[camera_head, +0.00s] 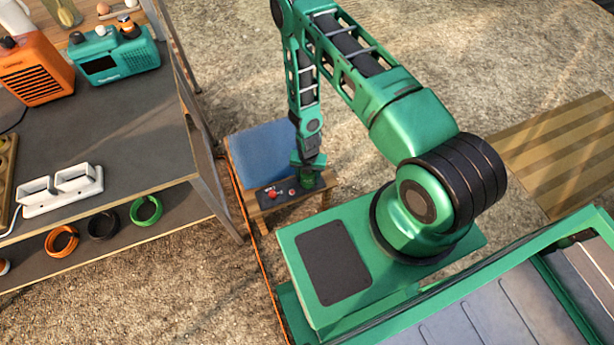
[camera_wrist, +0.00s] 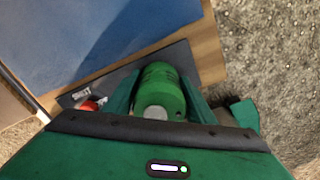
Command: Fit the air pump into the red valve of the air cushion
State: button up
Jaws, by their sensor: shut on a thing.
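The air pump is a green cylinder (camera_wrist: 160,92) with a pale round end. My gripper (camera_wrist: 158,95) is shut on it, one finger on each side. In the head view my gripper (camera_head: 308,168) is low over the right end of a dark panel (camera_head: 262,200), with the green pump (camera_head: 313,181) below it. I cannot tell whether the pump touches the panel. The blue air cushion (camera_head: 263,150) lies behind the panel and also fills the upper left of the wrist view (camera_wrist: 90,35). The red valve (camera_head: 273,194) is on the panel, left of the pump; it is partly hidden in the wrist view (camera_wrist: 89,105).
A small wooden stool (camera_head: 327,190) bears cushion and panel. Left of it stands a grey shelf unit (camera_head: 120,130) with an orange device (camera_head: 38,72), a teal device (camera_head: 115,58), a white socket strip (camera_head: 62,190) and cable coils (camera_head: 62,242). An orange cable (camera_head: 243,207) runs between.

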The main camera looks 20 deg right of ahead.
jog(key=o, duration=1.4)
jog(key=shift+c, duration=0.2)
notch_tip(320, 180, up, 11)
jog(key=shift+f, duration=0.1)
